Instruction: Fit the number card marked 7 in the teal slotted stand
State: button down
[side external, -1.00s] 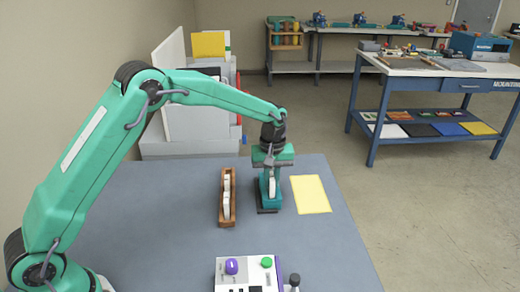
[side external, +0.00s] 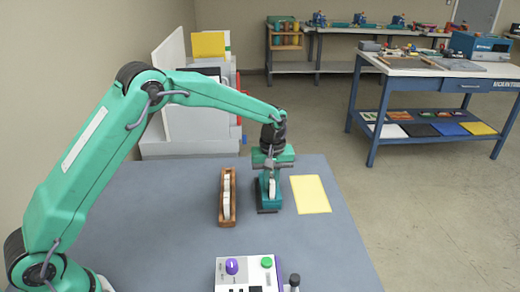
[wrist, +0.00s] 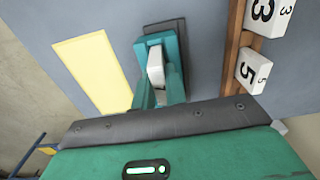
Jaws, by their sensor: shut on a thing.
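My gripper (side external: 270,183) is over the teal slotted stand (side external: 264,204), its fingers pointing down. It is shut on a white number card (side external: 271,189). In the wrist view the card (wrist: 156,68) stands on edge between the fingers, at the teal stand (wrist: 157,40) with its dark base. The card's number does not show in either view. The fingers and stand are close in colour, and the card's lower edge is hidden, so I cannot tell how deep it sits in the slot.
A brown wooden rack (side external: 227,219) stands just left of the stand. In the wrist view it holds white cards marked 3 (wrist: 268,17) and 5 (wrist: 253,72). A yellow sheet (side external: 311,194) lies right of the stand. A control box (side external: 245,272) sits at the front.

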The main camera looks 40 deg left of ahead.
jog(key=shift+f, duration=0.25)
dwell(0.5)
jog(key=c, duration=1)
grip_release()
jog(key=shift+c, duration=0.2)
jog(key=shift+r, duration=0.1)
jog(key=shift+r, duration=3.65)
